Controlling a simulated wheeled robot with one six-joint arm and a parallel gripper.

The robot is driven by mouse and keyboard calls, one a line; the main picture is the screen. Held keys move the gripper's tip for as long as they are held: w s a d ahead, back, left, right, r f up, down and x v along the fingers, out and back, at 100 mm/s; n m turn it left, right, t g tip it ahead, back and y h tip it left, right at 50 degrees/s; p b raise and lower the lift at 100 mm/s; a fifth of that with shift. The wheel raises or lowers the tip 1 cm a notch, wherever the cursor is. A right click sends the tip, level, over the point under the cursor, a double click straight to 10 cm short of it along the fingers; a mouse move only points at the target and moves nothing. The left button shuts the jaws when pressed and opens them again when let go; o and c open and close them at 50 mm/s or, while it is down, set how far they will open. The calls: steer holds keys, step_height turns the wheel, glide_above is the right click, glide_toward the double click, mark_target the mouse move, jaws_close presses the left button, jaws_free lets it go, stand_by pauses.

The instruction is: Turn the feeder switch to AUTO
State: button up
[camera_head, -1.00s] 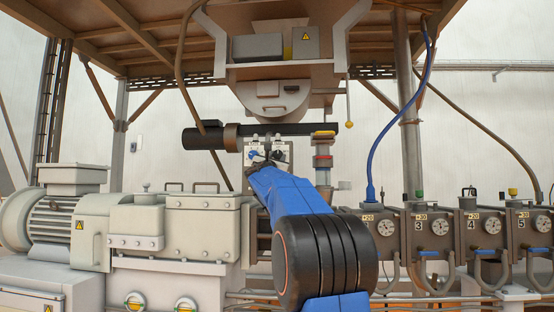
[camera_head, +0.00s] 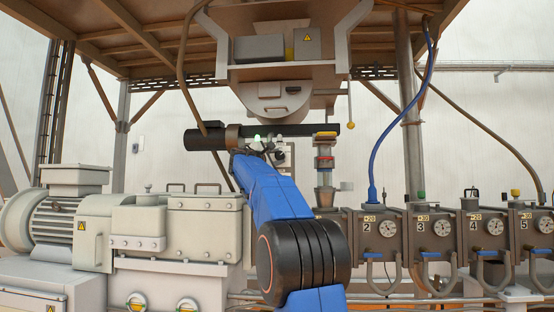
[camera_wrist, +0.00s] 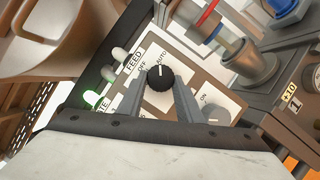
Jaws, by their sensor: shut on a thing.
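The feeder switch is a round black knob (camera_wrist: 160,76) on a pale panel (camera_wrist: 133,88) marked FEED, with OFF and AUTO printed beside the knob. Its short white mark points up in the wrist view, toward the AUTO lettering. My gripper (camera_wrist: 163,85) is shut on the knob, one grey finger on each side. A green lamp (camera_wrist: 89,97) is lit on the panel near the lower left; it also shows in the head view (camera_head: 257,137). In the head view my blue arm hides the knob and most of the panel.
A second, grey knob (camera_wrist: 214,114) marked ON sits to the right on the panel. The dark horizontal feeder tube (camera_head: 208,139) runs close above. The grey gearbox (camera_head: 205,228) and numbered barrel blocks (camera_head: 430,226) lie below on either side.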

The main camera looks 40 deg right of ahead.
steer(key=shift+m, duration=1.1)
steer(key=o, duration=1)
steer(key=shift+o, duration=0.2)
steer(key=shift+r, duration=0.1)
steer(key=r+v, duration=0.1)
steer(key=v, duration=1.6)
steer(key=shift+a, duration=0.3)
steer(key=shift+f+g+y, duration=0.2)
steer(key=shift+g+y, duration=0.1)
